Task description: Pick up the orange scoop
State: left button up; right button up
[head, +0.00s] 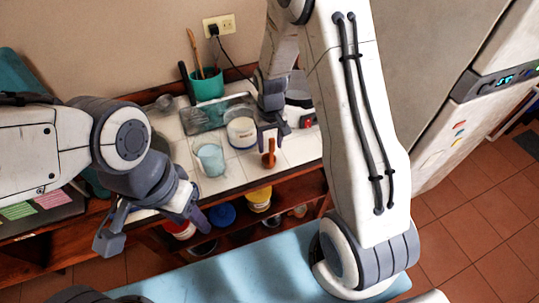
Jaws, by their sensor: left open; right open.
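The orange scoop (268,159) stands near the front edge of the white tiled counter (240,178), with its narrow part pointing up. My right gripper (271,141) is directly above it, pointing down. Its fingers are open, and the top of the scoop shows between or just below the fingertips; I cannot tell if they touch it. My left gripper (153,226) is open and empty, low in front of the counter at the left, well apart from the scoop.
A light teal cup (210,160) and a white tub (241,132) stand left of the scoop. A green pot (208,87) with utensils is at the back. A red object (307,121) lies to the right. Shelves below hold a yellow container (258,198) and a blue one (222,214).

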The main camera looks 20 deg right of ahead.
aim_at(271, 152)
notch_tip(271, 152, down, 3)
jog(key=shift+s+d+f+p, duration=0.15)
jog(key=shift+p, duration=0.55)
jog(key=shift+f, duration=0.5)
grip_shut()
jog(key=shift+r, duration=0.1)
jog(key=shift+r+b, duration=0.3)
jog(key=shift+r, duration=0.2)
notch_tip(271, 152, up, 2)
jog(key=shift+r+b, duration=0.2)
jog(key=shift+b, duration=0.4)
jog(key=s+d+r+b, duration=0.3)
jog(key=s+d+r, duration=0.3)
jog(key=d, duration=0.3)
jog(key=shift+s+d+r, duration=0.25)
jog(key=shift+s+r, duration=0.1)
jog(key=shift+r, duration=0.4)
